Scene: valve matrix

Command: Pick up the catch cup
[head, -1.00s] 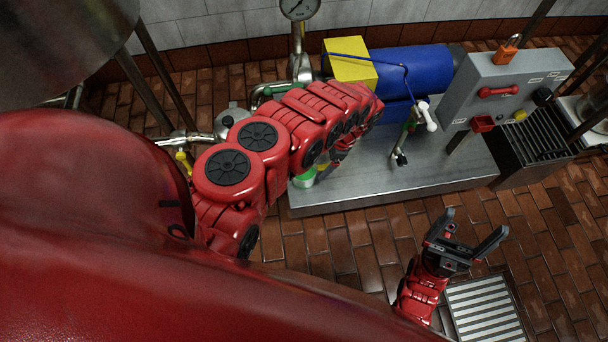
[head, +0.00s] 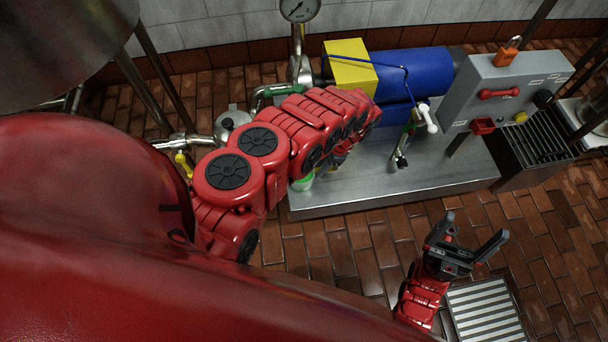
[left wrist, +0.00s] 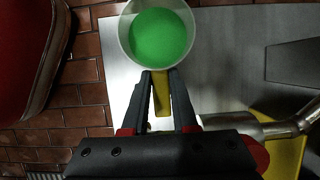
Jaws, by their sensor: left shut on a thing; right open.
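The catch cup (head: 303,182) is a small pale cup with a bright green inside. It is at the front left of the steel bench, partly hidden by my left forearm in the head view. In the left wrist view, the cup (left wrist: 158,36) is at the top centre, right at the fingertips of my left gripper (left wrist: 160,74). My right gripper (head: 477,232) is open and empty, in front of the bench.
The steel bench (head: 430,178) carries a blue motor (head: 412,68) with a yellow block (head: 349,65). A grey control box (head: 508,88) with an orange padlock (head: 507,53) stands at the right. A floor grate (head: 485,308) lies beside my right arm. The bench's front middle is clear.

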